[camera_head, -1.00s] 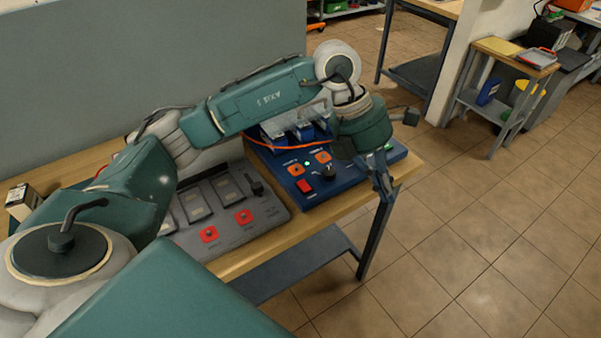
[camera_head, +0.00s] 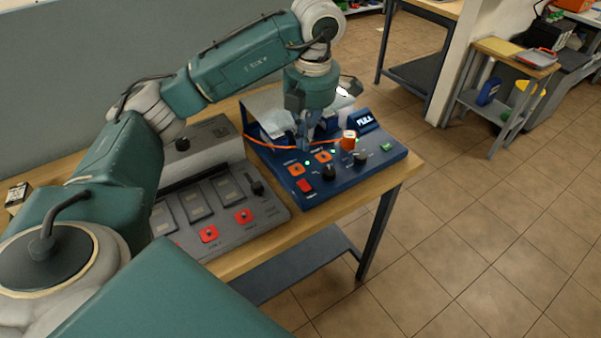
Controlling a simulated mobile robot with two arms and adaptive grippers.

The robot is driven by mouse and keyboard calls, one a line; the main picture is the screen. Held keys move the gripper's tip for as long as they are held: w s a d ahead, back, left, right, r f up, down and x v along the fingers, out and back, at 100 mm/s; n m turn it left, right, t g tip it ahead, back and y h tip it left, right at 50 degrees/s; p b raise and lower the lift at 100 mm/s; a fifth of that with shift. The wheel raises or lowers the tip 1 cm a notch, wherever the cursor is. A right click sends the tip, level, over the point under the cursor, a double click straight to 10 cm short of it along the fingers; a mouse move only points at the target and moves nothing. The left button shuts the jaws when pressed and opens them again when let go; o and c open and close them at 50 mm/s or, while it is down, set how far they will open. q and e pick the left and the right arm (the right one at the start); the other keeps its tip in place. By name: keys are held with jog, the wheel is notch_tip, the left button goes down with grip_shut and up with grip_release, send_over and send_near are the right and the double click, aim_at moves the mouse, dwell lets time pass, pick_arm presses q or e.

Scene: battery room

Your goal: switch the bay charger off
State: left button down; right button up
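The blue bay charger (camera_head: 320,194) stands on the wooden bench, its sloped panel facing me. On the panel are a red switch (camera_head: 305,186), two orange square controls, two black knobs and a green button (camera_head: 386,146). Small green lamps glow beside the orange controls. My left gripper (camera_head: 306,143) points down over the rear middle of the charger, behind the orange controls. Its fingers are small and dark against the blue, so their opening and any contact are unclear. My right gripper is out of view.
An orange cable (camera_head: 267,143) crosses the charger's rear. An orange cylinder with a white top (camera_head: 348,140) stands at the panel's back. Floor to the right is clear.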

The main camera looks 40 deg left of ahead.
aim_at(300, 181)
pick_arm(q)
jog(key=f+p, duration=0.1)
jog(key=f, duration=0.3)
jog(key=a+f+p, duration=0.1)
jog(key=f, duration=0.3)
jog(key=f+p, duration=0.1)
jog(key=f, duration=0.3)
jog(key=shift+w+a+f, duration=0.15)
jog(key=shift+w+a, duration=0.1)
jog(key=shift+w, duration=0.05)
jog(key=shift+f, duration=0.1)
jog(key=shift+a+f+h+b, duration=0.2)
jog(key=shift+f+h+b, duration=0.1)
jog(key=shift+f+b, duration=0.5)
jog(key=shift+d+r, duration=0.15)
jog(key=shift+r, duration=0.35)
jog(key=shift+s+p, duration=0.1)
jog(key=shift+p, duration=0.2)
